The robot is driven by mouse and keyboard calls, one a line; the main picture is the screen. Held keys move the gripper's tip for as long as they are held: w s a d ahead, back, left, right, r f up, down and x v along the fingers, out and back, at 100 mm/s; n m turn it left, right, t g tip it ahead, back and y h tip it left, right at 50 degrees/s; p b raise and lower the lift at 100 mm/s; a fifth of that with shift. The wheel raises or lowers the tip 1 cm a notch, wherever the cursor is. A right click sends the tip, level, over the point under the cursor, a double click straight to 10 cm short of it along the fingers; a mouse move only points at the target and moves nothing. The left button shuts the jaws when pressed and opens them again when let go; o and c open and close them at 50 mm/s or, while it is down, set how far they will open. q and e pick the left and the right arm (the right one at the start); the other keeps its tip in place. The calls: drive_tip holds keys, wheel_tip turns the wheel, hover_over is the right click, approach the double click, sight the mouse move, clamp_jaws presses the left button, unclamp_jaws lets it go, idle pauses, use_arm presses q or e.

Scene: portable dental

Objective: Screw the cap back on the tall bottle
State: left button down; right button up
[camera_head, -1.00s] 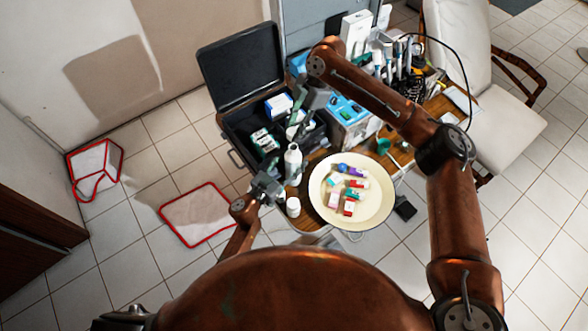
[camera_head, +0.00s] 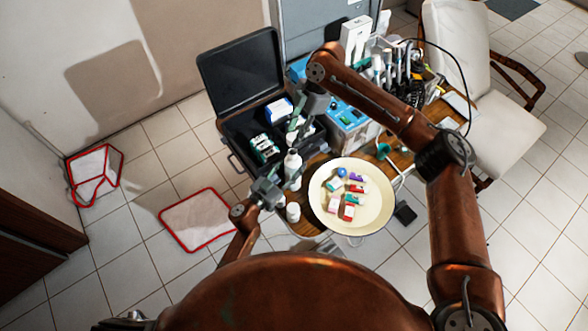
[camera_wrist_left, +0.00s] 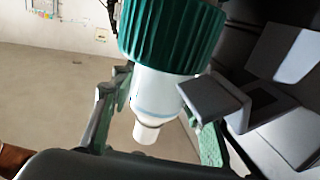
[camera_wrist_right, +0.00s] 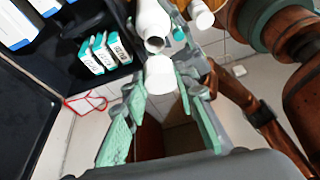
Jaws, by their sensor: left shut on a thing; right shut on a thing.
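The tall white bottle (camera_head: 293,168) stands upright on the table, right of the open black case. My left gripper (camera_head: 270,190) is shut around it low down. The right wrist view shows the bottle (camera_wrist_right: 152,20) with its open neck. My right gripper (camera_head: 294,132) is above the bottle, its pads shut on the white cap (camera_wrist_right: 160,76). The cap lies close to the neck, seemingly apart from it. The left wrist view shows a white bottle form (camera_wrist_left: 158,92) between the fingers, with a green ribbed cylinder (camera_wrist_left: 172,35) over it; what that cylinder is, I cannot tell.
A small white bottle (camera_head: 293,212) stands near my left gripper. A cream plate (camera_head: 372,222) with several coloured pieces is to the right. The black case (camera_head: 236,124) holds boxes at the left. A blue box (camera_head: 350,131) and a crowded tool holder stand behind.

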hover_over(289, 159)
drive_tip(key=w+d, duration=0.1)
drive_tip(key=d, duration=0.1)
drive_tip(key=shift+w+f, duration=0.15)
drive_tip(key=shift+f, duration=2.2)
drive_tip(key=shift+f, duration=0.9)
drive_tip(key=shift+f, duration=0.55)
